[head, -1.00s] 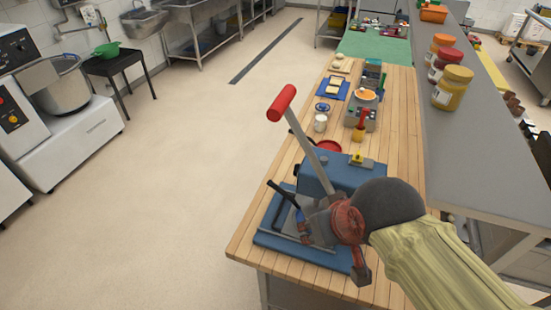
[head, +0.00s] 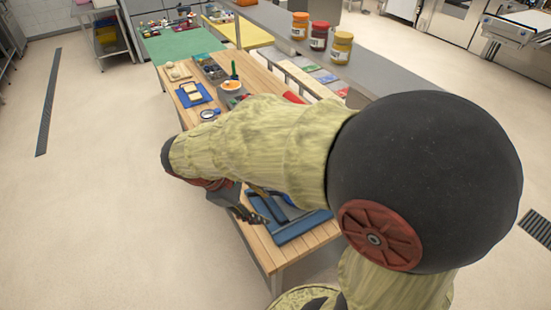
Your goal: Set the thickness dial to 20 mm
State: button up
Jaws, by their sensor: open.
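The blue machine (head: 301,226) stands on the near end of the wooden table. Only part of its flat blue base shows, because my arm covers most of it. The thickness dial and its markings cannot be made out. My gripper (head: 252,212) shows partly as dark fingers below my forearm, at the left side of the blue base. It is open, and no object is seen between the fingers. Whether it touches the machine cannot be told.
Several jars (head: 318,31) stand on the grey shelf (head: 275,20) behind. Open floor (head: 100,180) lies to the left.

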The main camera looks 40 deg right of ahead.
jog(key=w+d+f+n+g+h+p, duration=0.2)
jog(key=w+d+f+n+h+p, duration=0.3)
jog(key=w+d+n+h+p, duration=0.6)
jog(key=d+n, duration=0.1)
jog(key=d+n+b, duration=0.1)
jog(key=d, duration=0.1)
jog(key=s+d+b, duration=0.1)
jog(key=d, duration=0.1)
jog(key=shift+d+n+h, duration=0.1)
jog(key=shift+n+h, duration=0.2)
jog(key=shift+n, duration=0.1)
jog(key=shift+c, duration=0.5)
jog(key=c, duration=1.1)
